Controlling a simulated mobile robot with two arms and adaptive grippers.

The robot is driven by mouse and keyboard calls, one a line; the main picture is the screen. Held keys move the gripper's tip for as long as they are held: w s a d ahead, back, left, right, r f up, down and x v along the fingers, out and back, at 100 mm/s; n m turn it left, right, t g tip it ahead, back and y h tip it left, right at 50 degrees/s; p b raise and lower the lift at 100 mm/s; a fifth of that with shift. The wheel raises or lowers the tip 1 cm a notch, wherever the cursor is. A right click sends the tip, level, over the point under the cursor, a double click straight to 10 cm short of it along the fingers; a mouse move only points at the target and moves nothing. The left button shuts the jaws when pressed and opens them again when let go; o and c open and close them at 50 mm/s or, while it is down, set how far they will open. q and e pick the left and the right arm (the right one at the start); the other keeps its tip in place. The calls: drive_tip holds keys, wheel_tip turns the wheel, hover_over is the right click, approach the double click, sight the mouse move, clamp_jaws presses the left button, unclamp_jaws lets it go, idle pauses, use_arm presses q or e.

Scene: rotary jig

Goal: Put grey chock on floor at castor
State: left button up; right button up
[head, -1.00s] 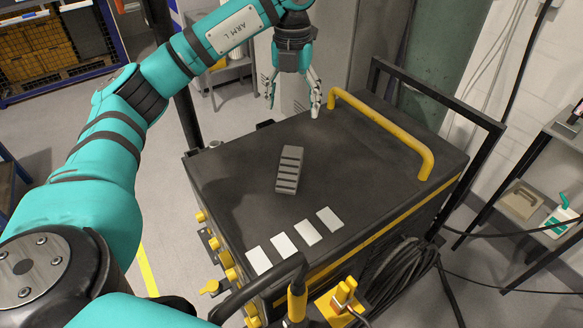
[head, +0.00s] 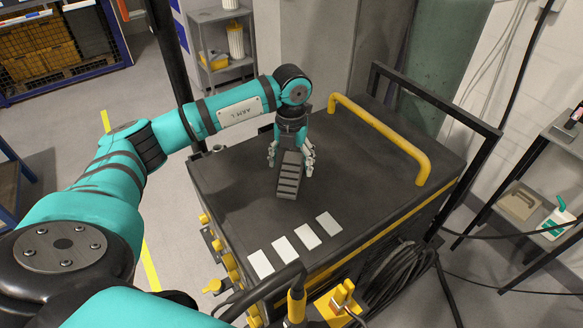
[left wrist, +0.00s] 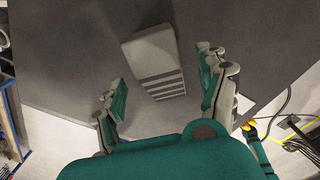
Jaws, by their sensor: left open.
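The grey chock (head: 288,178) with dark ridges lies on the dark top of the wheeled cabinet (head: 225,215). My left gripper (head: 291,165) has come down over the chock's far end, with one finger on each side. Its fingers are open. In the left wrist view the chock (left wrist: 154,62) lies between and just beyond the fingertips of my left gripper (left wrist: 160,85), with a gap on both sides. The castor is not visible in either view. My right gripper is not in view.
A yellow handle (head: 385,135) and a black frame (head: 445,110) stand at the cabinet's far right. Several white cards (head: 305,236) lie near its front edge. Coiled black cable (head: 400,275) hangs at the front right. Grey floor is clear at the left.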

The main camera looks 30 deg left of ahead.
use_arm(q)
drive_tip(key=shift+f, duration=1)
drive_tip(key=shift+r, duration=0.1)
clamp_jaws()
